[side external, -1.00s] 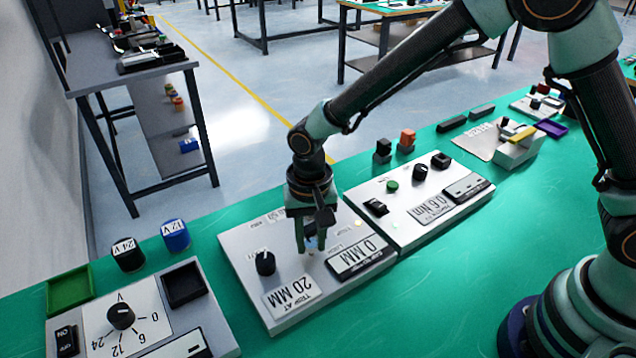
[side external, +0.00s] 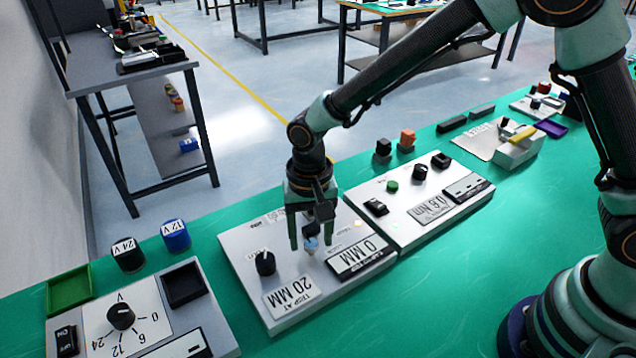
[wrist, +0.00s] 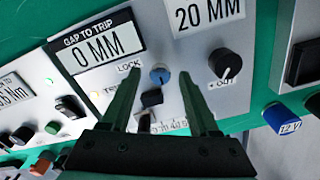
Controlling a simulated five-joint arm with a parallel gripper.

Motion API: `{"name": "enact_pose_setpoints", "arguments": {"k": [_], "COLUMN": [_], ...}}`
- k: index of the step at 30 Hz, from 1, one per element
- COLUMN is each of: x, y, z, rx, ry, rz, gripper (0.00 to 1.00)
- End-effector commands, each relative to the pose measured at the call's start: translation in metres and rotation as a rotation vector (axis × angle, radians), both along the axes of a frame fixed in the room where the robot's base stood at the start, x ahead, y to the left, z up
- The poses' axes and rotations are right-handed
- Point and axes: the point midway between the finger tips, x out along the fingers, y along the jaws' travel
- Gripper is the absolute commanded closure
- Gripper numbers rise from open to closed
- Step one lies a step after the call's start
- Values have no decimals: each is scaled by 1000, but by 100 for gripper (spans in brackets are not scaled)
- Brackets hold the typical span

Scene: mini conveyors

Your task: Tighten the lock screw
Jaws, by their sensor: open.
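Nothing is held. Whether the fingertips reach down to the knob's height is hard to tell.
The panel also has a black knob (wrist: 225,64), a black slider block (wrist: 151,98), a GAP TO TRIP display reading 0 MM (wrist: 96,54) and a 20 MM label (wrist: 207,12). A second panel with a 0.6 Nm display (side external: 432,208) adjoins it. Blue (side external: 175,235) and black (side external: 127,254) cylinders stand left.

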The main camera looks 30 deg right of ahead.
Motion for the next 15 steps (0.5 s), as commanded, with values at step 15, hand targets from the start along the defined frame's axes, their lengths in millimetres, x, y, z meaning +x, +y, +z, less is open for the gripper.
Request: {"name": "enact_pose_setpoints", "arguments": {"k": [15], "x": [1], "y": [0], "z": [95], "rx": [2], "ry": [-4], "rz": [0], "gripper": [39]}}
